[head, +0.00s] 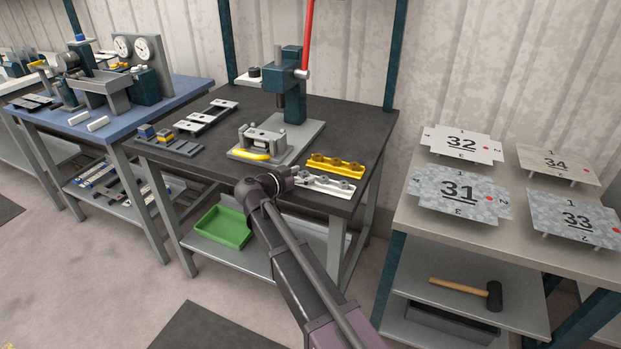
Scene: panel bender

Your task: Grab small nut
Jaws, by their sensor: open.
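No piece can be told for sure as the small nut at this size. A yellow strip holder (345,170) carries a few brownish round pieces near the right front of the dark table. In front of it, a white strip holder (340,188) carries a few small grey pieces that may be nuts. My gripper (291,178) is open, at the end of my arm, close to the left end of the white holder. It is small and partly hidden by my wrist. Whether it touches anything cannot be told.
A press with a red lever (307,35) stands behind on the dark table (255,100). A fixture with a yellow handle (250,155) is left of my gripper. A green tray (222,228) sits on the lower shelf. Numbered plates (461,192) stand on the right table.

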